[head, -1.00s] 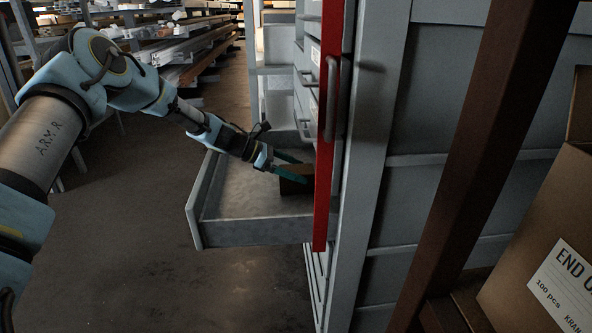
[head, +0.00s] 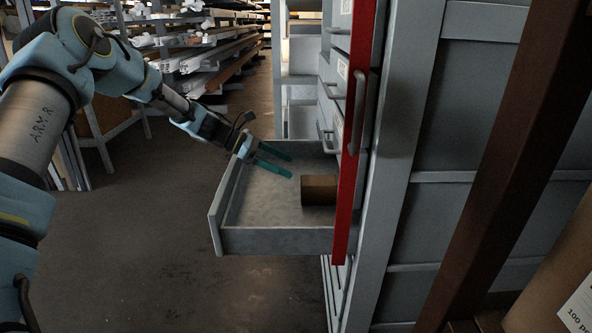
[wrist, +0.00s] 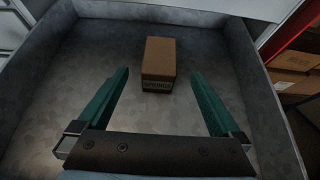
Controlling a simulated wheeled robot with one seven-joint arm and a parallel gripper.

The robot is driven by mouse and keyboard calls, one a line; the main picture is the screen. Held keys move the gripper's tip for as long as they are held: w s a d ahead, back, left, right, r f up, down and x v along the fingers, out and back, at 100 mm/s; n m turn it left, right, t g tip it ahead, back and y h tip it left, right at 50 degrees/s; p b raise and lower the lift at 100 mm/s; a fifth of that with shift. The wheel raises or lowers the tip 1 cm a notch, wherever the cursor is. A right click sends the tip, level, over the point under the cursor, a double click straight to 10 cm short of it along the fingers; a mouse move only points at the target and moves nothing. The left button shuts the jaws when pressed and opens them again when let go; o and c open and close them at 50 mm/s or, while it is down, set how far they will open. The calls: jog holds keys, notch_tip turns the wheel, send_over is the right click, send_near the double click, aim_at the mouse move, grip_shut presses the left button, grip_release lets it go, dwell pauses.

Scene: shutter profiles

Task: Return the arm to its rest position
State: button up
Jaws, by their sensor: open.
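My gripper (head: 291,166) is open and empty, with its two teal fingers apart over the left part of the open drawer (head: 285,241). In the wrist view my gripper (wrist: 158,82) shows both fingers spread, with nothing between the tips. A small brown box (head: 319,190) rests on the drawer floor, to the right of the fingertips and apart from them. In the wrist view the box (wrist: 158,62) lies ahead of the fingers, with a printed label on its near face. My arm reaches in from the left, bent and extended.
The grey cabinet (head: 395,170) with a red edge strip (head: 355,135) stands right of the drawer. A brown post (head: 505,165) and a cardboard box (head: 560,285) are at the far right. Racks of long profiles (head: 205,55) stand behind. The floor (head: 150,270) left of the drawer is clear.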

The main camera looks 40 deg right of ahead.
jog(key=shift+w+a+r, duration=0.15)
jog(key=shift+w+a, duration=0.05)
jog(key=shift+r, duration=0.1)
dwell(0.4)
